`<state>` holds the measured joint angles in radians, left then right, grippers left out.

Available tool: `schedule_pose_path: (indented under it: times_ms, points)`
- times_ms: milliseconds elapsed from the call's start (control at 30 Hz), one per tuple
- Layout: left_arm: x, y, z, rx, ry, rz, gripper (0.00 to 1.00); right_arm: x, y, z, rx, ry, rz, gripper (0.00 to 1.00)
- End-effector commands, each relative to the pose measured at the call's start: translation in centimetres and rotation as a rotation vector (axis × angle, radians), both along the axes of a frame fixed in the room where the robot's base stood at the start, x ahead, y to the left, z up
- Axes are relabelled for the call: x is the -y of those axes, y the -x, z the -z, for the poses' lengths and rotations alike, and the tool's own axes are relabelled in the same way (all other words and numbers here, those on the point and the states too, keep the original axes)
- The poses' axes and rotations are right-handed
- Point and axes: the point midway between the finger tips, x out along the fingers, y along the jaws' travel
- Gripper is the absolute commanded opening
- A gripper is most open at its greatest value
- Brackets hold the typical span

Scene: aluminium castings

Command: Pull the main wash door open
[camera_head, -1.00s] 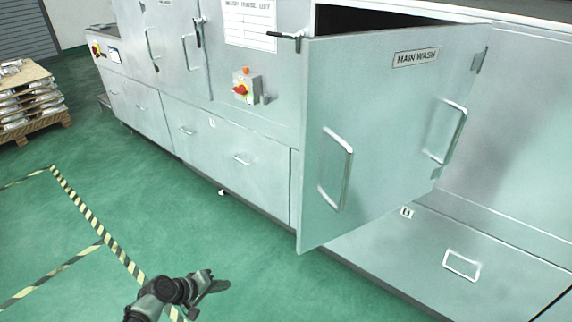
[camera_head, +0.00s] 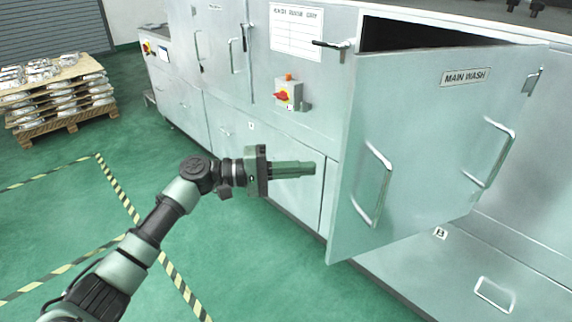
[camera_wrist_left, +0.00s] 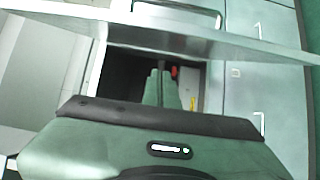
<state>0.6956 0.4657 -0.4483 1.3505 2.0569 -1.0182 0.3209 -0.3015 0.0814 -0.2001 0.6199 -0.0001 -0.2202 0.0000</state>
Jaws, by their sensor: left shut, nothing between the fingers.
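The main wash door (camera_head: 425,150) is a pale metal panel with a MAIN WASH label. It stands partly open, with a dark gap (camera_head: 395,35) above and behind it. One bar handle (camera_head: 374,185) is near its free left edge, and another (camera_head: 490,155) shows towards the right. My left gripper (camera_head: 312,168) is shut and empty, just left of the door's free edge, pointing right. Touching contact cannot be told. In the left wrist view the fingers (camera_wrist_left: 161,88) are together, below the door panel (camera_wrist_left: 215,42), with a handle (camera_wrist_left: 175,12) beyond it.
A pallet of castings (camera_head: 60,95) stands at the far left. The green floor with striped tape is clear.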

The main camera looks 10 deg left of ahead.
Motion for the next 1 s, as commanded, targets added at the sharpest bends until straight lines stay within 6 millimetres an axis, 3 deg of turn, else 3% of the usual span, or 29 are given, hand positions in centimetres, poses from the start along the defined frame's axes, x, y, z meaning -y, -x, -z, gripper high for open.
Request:
schedule_pose_path:
  times_ms: [167,300,500,1000]
  points:
    - [3.7,-1.1,-0.4,0.0,0.0,0.001,0.0,0.0,0.0,-1.8,0.0,0.0,0.0,0.36]
    - [4.6,1.0,-0.3,-0.001,-0.003,0.001,0.0,0.0,-0.1,-3.3,0.001,0.0,0.0,0.36]
    - [5.3,2.3,-0.1,0.0,-0.002,-0.002,0.0,-0.1,-0.1,-4.0,0.002,0.0,0.0,0.36]
    - [5.9,2.8,-0.1,0.0,0.0,-0.006,0.0,-0.2,-0.2,-4.4,0.002,-0.003,0.001,0.36]
